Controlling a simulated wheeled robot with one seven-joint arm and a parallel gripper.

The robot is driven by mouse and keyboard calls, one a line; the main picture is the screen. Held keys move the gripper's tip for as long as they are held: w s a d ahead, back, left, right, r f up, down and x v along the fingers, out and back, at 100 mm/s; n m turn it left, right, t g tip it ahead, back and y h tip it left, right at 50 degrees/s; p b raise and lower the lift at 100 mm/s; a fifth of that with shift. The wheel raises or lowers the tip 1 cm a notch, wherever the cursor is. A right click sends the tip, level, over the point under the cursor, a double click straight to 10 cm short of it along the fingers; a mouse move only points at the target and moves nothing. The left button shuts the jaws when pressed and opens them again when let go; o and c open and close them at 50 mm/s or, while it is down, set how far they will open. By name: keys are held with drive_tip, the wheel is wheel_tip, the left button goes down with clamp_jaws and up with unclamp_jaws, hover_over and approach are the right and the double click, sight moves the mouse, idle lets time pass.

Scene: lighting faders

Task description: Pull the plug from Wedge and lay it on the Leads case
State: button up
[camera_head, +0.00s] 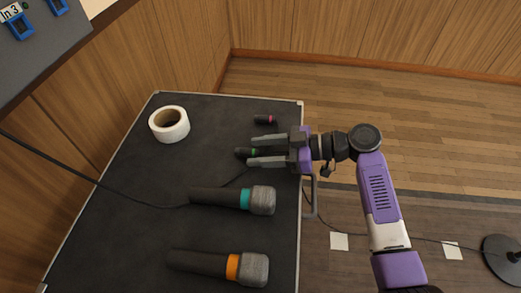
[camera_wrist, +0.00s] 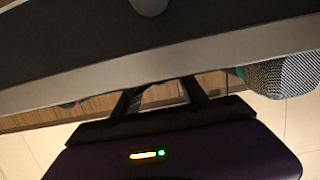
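A black plug with a green ring (camera_head: 247,152) lies on the dark top of a silver-edged case (camera_head: 118,205), which I take to be the Leads case though no label shows. My gripper (camera_head: 249,151) reaches over the case from the right. Its two fingers are apart, with the plug showing between their tips; I cannot tell their height above the top. A black cable runs from the left edge towards this plug. In the wrist view, my gripper (camera_wrist: 160,97) also has its fingers apart, their tips hidden behind the case edge (camera_wrist: 150,68). No label reading Wedge shows.
A plug with a pink ring (camera_head: 265,119), a tape roll (camera_head: 156,131), a teal-ringed microphone (camera_head: 225,199) and an orange-ringed microphone (camera_head: 220,266) lie on the case. A grey panel (camera_head: 42,40) with blue sockets and an "In 3" label is at upper left.

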drive_tip(key=shift+v, duration=3.9)
